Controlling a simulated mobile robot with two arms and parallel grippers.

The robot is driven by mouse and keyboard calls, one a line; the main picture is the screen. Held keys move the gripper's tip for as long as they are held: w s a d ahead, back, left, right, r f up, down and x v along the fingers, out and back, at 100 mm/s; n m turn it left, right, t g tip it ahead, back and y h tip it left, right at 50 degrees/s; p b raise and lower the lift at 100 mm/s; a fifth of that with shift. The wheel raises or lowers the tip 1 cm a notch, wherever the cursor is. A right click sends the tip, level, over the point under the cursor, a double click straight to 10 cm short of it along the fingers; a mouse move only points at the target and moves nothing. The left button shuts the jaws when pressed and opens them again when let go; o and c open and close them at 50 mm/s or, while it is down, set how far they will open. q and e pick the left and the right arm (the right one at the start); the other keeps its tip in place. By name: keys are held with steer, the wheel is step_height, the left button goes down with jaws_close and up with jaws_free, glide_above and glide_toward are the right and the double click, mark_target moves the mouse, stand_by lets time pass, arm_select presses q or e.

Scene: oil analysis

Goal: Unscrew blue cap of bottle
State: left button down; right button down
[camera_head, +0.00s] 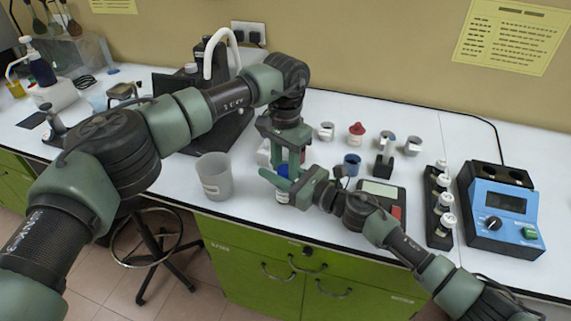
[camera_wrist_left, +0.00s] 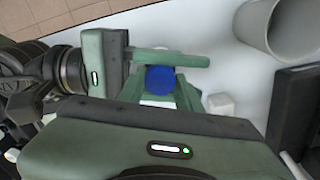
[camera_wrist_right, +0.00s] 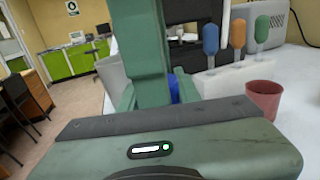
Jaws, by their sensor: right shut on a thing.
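The bottle (camera_head: 282,197) stands upright near the front edge of the white bench, mostly hidden by my grippers. Its blue cap (camera_head: 283,170) shows between them, and also in the left wrist view (camera_wrist_left: 160,79) and partly in the right wrist view (camera_wrist_right: 174,90). My right gripper (camera_head: 285,185) comes in from the right and is shut on the bottle below the cap. My left gripper (camera_head: 286,163) points down from above, fingers apart on either side of the cap. Whether they touch it is hard to see.
A grey beaker (camera_head: 214,178) stands left of the bottle. Green drawers lie below the bench edge.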

arm_select(q)
steer(key=c, duration=1)
jaws_free()
steer(key=shift+o, duration=0.2)
steer(key=shift+r, duration=2.25)
arm_select(e)
steer(key=c, duration=0.9)
jaws_free()
